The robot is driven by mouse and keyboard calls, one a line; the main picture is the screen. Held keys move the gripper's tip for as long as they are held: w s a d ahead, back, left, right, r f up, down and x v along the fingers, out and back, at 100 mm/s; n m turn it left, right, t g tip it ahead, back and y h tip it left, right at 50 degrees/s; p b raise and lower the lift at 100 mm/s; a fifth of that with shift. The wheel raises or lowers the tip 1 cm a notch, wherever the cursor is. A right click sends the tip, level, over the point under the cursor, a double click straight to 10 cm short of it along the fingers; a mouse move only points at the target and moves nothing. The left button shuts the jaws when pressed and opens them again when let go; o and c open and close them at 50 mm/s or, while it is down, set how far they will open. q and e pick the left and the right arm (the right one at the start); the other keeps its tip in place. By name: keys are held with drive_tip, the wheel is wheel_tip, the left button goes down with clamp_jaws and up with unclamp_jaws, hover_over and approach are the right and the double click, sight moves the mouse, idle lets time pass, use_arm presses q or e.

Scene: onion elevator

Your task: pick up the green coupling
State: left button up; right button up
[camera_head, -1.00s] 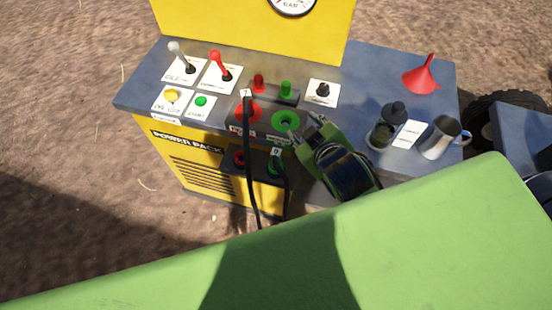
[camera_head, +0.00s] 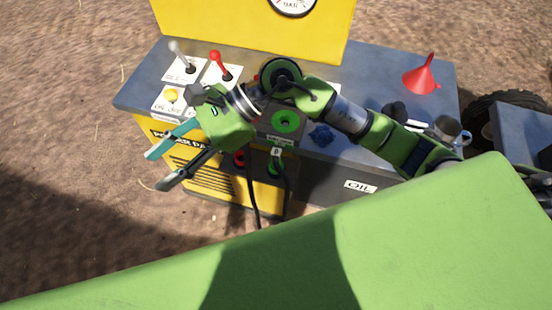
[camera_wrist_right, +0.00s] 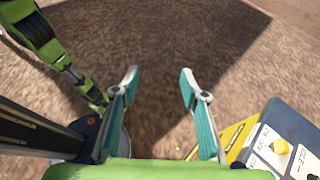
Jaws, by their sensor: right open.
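The green coupling (camera_head: 273,168) is at the front of the yellow power pack, below the worktop edge. It has a small white tag (camera_head: 277,152) and a dark hose hanging below it. A green ring-shaped port (camera_head: 286,122) lies on the top panel above it. My right gripper (camera_head: 163,168) is open and empty, left of the coupling and out beyond the front left of the pack. In the right wrist view its two teal fingers (camera_wrist_right: 160,78) are spread over bare ground. The coupling is not seen there. My left gripper is not identifiable in either view.
My right arm crosses the worktop (camera_head: 350,65) and hides part of the panel.

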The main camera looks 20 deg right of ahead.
drive_tip(key=w+d+f+n+h, duration=0.2)
drive_tip(key=w+d+f+h, duration=0.3)
drive_tip(key=d+f, duration=0.4)
drive_tip(key=n+t+h, duration=0.1)
drive_tip(key=t+h, duration=0.1)
drive_tip(key=h, duration=0.6)
hover_over(276, 152)
drive_tip(key=f, duration=0.3)
drive_tip(key=f+p, duration=0.1)
drive_tip(key=f, duration=0.1)
drive_tip(key=f+p, duration=0.1)
drive_tip(key=f, duration=0.2)
drive_tip(key=shift+w+f, duration=0.3)
drive_tip(key=shift+f, duration=0.3)
drive_tip(key=f+p, duration=0.1)
drive_tip(key=f, duration=0.2)
drive_tip(key=f+p, duration=0.1)
drive_tip(key=shift+s+f+p, duration=0.25)
drive_tip(key=shift+s+p, duration=0.1)
drive_tip(key=shift+f, duration=0.45)
drive_tip(key=shift+c, duration=0.3)
drive_tip(key=shift+w, duration=0.1)
clamp_jaws()
